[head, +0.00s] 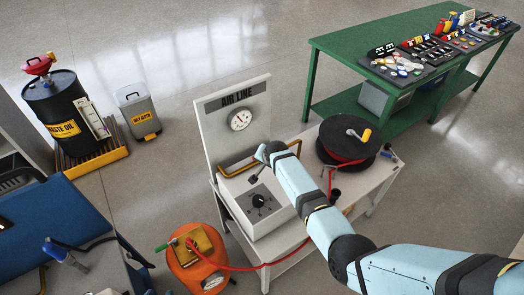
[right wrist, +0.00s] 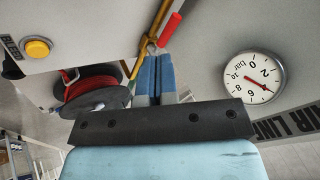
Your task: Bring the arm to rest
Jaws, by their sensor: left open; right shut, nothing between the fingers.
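My light-blue right arm (head: 420,270) reaches in from the lower right of the head view, over the air line stand (head: 231,112). Its wrist is above the stand's grey box, and its fingers are hard to see there. In the right wrist view my right gripper (right wrist: 154,62) is shut and empty. Its blue fingertips show just below a red-handled lever (right wrist: 169,30) on the yellow pipe (right wrist: 140,50); I cannot tell whether they touch. My left gripper is hard to make out in the head view; it is open, with nothing seen in it.
A pressure gauge (head: 240,120) and a hose reel (head: 347,142) are close to the right arm. An orange tank (head: 191,262) stands below. A green bench (head: 340,47), a waste oil drum (head: 52,100) and a grey can (head: 137,112) stand farther off. Open floor lies between.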

